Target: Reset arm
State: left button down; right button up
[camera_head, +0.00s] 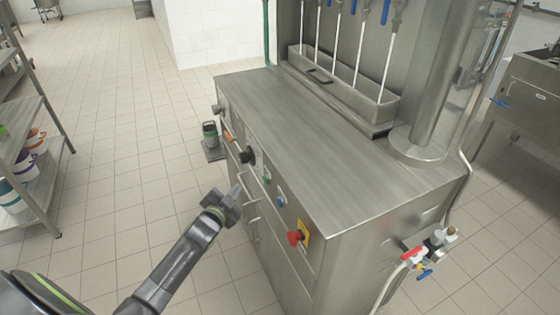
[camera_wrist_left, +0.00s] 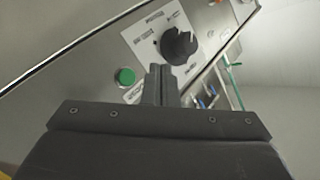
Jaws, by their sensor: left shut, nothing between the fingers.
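My left arm reaches in from the lower left of the head view. Its gripper (camera_head: 238,190) is shut and empty, in front of the control panel of the steel filling machine (camera_head: 330,150). In the left wrist view the closed fingers (camera_wrist_left: 161,84) point at the panel, just below a black rotary knob (camera_wrist_left: 178,45) and right of a green button (camera_wrist_left: 125,76). Whether the fingertips touch the panel I cannot tell. The black knob also shows in the head view (camera_head: 247,155). My right gripper is not in view.
A red knob on a yellow plate (camera_head: 303,231) and a blue button (camera_head: 281,201) sit on the panel. Valves and pipes (camera_head: 430,252) stick out at the machine's right. A shelf with buckets (camera_head: 30,160) stands left. The tiled floor (camera_head: 130,130) between is mostly clear.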

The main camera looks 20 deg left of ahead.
pick_arm(q)
jog(key=s+f+n+g+y, duration=0.15)
jog(key=s+f+g, duration=0.25)
jog(key=s+f, duration=0.9)
jog(key=s+f+n+g+h, duration=0.1)
jog(key=s+f+n+g, duration=0.25)
jog(key=s+f, duration=0.95)
jog(key=s+d+f+n+g, duration=0.1)
jog(key=s+d+f+g, duration=0.3)
jog(key=s+f, duration=0.4)
jog(key=s+d+f+n+g, duration=0.1)
jog(key=s+d+f+g, duration=0.2)
jog(key=s+f, duration=0.5)
jog(key=s+d+h, duration=0.1)
jog(key=s, duration=0.7)
jog(key=shift+s+d+f+g, duration=0.3)
jog(key=shift+s+d+g, duration=0.05)
jog(key=shift+s, duration=0.05)
jog(key=shift+a, duration=0.1)
